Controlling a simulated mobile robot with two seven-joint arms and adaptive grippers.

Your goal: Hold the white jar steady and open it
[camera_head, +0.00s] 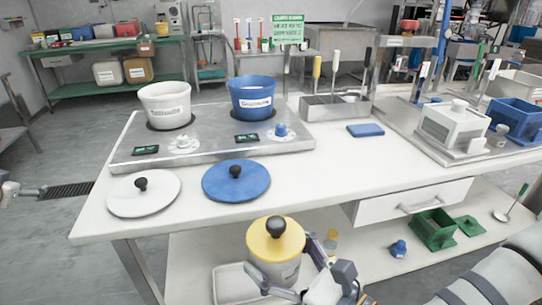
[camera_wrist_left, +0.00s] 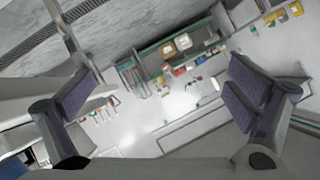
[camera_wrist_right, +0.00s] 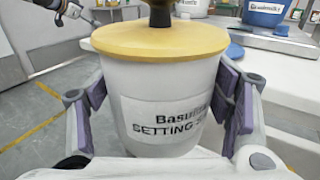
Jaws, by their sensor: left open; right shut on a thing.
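The white jar (camera_head: 284,270) has a yellow lid (camera_head: 262,241) with a black knob, seated on top. My right gripper (camera_head: 292,268) is shut around the jar's body, in front of the table. In the right wrist view the jar (camera_wrist_right: 160,92) stands upright between the finger pads, its printed label facing the camera. Its lid (camera_wrist_right: 150,38) shows at the top. My left gripper (camera_wrist_left: 163,80) is open and empty, well away from the jar; part of the left arm shows at the left edge of the head view.
The white table (camera_head: 330,165) bears a white pot (camera_head: 163,105), a blue pot (camera_head: 252,98), a white lid (camera_head: 155,198) and a blue lid (camera_head: 228,185). A grinder-like white box (camera_head: 453,125) stands at right. A lower shelf holds a green box (camera_head: 432,230). The table's front right is clear.

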